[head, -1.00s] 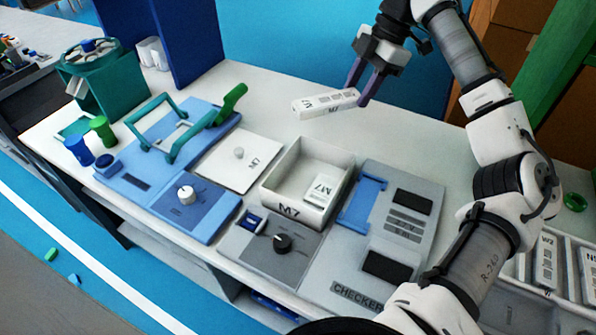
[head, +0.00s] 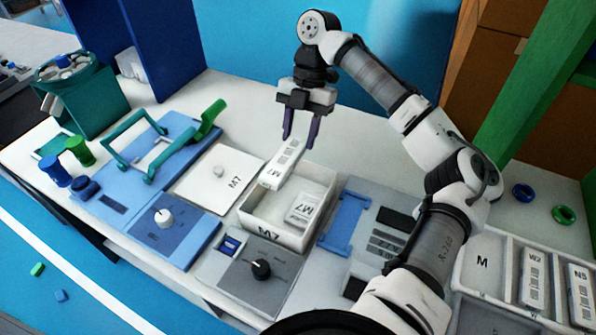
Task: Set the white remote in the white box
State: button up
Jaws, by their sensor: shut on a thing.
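My gripper (head: 299,141) points down above the back edge of the white box and is shut on the white remote (head: 282,163). The remote is tilted, with its lower end toward the left rim of the box. I cannot tell whether it touches the rim. The open white box (head: 262,222) is labelled M7 on its front. Another white piece (head: 305,208) marked M7 lies inside it on the right. The left part of the box floor is partly hidden by the remote.
A white M7 lid (head: 207,190) lies left of the box, beside a blue device with a teal handle (head: 150,185). A grey checker (head: 383,220) stands to the right. A tray (head: 487,240) with more remotes is at far right. The table behind the box is clear.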

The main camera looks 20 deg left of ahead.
notch_tip(320, 180, down, 12)
jog(key=shift+r+p, duration=0.1)
jog(key=shift+p, duration=0.3)
jog(key=shift+f, duration=0.6)
jog(key=o, duration=1)
jog(key=a+b+v, duration=0.1)
jog(key=v, duration=1.2)
jog(key=shift+s+d+r, duration=0.2)
jog(key=shift+s+d, duration=0.1)
jog(key=shift+d, duration=0.2)
